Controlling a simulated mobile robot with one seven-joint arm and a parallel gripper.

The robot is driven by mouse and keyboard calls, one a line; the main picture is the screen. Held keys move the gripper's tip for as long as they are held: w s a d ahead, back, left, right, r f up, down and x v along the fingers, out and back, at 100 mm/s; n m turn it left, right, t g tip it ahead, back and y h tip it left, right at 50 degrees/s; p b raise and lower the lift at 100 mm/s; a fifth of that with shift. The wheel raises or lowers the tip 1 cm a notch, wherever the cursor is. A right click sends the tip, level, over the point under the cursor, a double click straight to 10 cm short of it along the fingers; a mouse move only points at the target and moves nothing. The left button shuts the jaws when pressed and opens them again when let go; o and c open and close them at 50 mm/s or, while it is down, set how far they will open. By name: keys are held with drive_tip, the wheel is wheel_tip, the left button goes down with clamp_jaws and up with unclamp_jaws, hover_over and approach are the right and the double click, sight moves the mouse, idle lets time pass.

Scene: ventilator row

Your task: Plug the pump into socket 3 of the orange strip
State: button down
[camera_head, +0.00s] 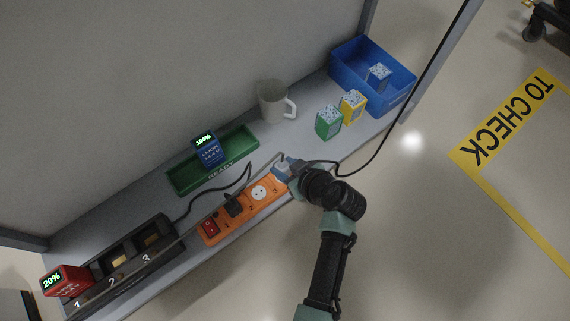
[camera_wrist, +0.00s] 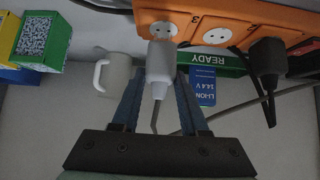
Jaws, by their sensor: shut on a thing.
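The orange strip (camera_head: 222,217) lies along the shelf's front edge, with a red switch at its left end. A black plug (camera_head: 234,205) sits in one of its sockets, and the middle socket (camera_head: 259,192) is empty. My gripper (camera_head: 289,167) is at the strip's right end, shut on a pale grey plug (camera_wrist: 160,62). In the wrist view the plug stands between the blue fingers, just in front of the socket (camera_wrist: 163,29) beside the number 3. Part of that socket face shows past the plug; I cannot tell whether they touch. The pump is not recognisable in view.
A black charger (camera_head: 140,250) with a red 20% battery (camera_head: 66,280) stands left. Behind the strip is a green READY tray (camera_head: 185,180) with a blue battery (camera_head: 207,150). A mug (camera_head: 273,102), small boxes (camera_head: 328,122) and a blue bin (camera_head: 350,60) stand right. A dark cable hangs past the shelf edge.

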drive_tip(key=shift+f+b, duration=1.1)
drive_tip(key=shift+f, duration=0.25)
idle(0.8)
drive_tip(key=shift+c, duration=1.7)
unclamp_jaws()
drive_tip(key=shift+r, duration=0.1)
drive_tip(key=p+v, duration=0.8)
drive_tip(key=v, duration=0.5)
drive_tip(key=shift+a, duration=0.1)
